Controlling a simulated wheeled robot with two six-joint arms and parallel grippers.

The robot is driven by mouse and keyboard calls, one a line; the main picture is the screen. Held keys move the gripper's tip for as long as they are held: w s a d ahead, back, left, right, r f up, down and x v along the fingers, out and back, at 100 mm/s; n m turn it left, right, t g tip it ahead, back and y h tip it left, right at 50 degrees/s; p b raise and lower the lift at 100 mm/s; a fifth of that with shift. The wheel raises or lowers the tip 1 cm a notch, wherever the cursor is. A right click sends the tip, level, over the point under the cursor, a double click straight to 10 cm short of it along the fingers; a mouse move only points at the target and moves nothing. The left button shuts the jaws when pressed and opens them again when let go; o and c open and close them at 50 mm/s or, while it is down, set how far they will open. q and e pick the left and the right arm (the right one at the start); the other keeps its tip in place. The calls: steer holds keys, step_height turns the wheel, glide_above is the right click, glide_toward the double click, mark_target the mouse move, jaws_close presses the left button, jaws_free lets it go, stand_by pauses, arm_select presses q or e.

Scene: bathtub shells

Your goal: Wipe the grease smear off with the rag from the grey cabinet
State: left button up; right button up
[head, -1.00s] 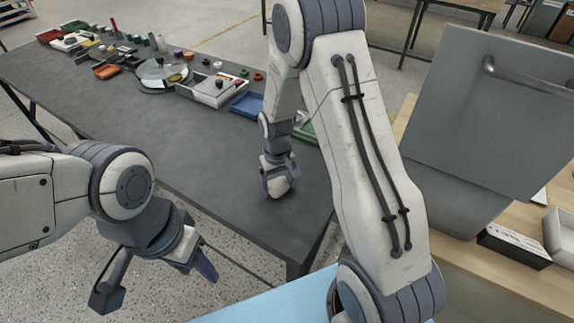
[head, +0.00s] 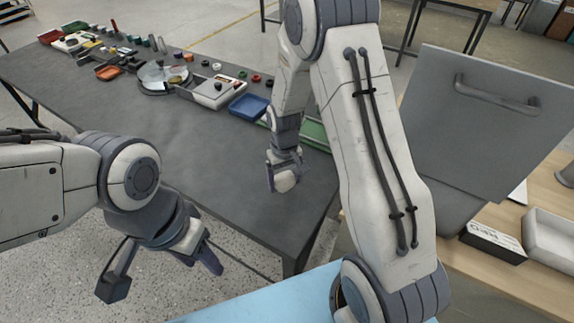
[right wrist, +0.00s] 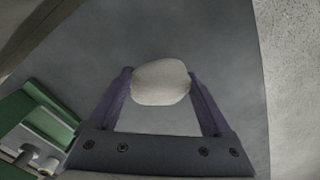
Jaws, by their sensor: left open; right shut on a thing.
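The rag (right wrist: 160,82) is a whitish, rounded bundle in the right wrist view. My right gripper (head: 285,182) is shut on it, with a finger on each side, and is over the near right part of the dark grey table (head: 215,160). I cannot tell whether the rag touches the tabletop. I cannot make out the grease smear in either view. The grey cabinet (head: 480,135), with a bar handle on its panel, stands at the right; its inside is not visible. My left gripper (head: 165,276) is open and empty, left of the table's near edge, above the floor.
A blue tray (head: 249,106), a green tray (head: 316,133), a white tray with dark items (head: 219,91) and several small parts line the table's far side. The middle of the table is clear. A wooden bench (head: 520,280) at right holds a box (head: 493,243) and a pale tray (head: 550,236).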

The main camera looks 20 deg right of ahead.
steer(key=shift+r+p, duration=1.15)
steer(key=shift+r, duration=0.55)
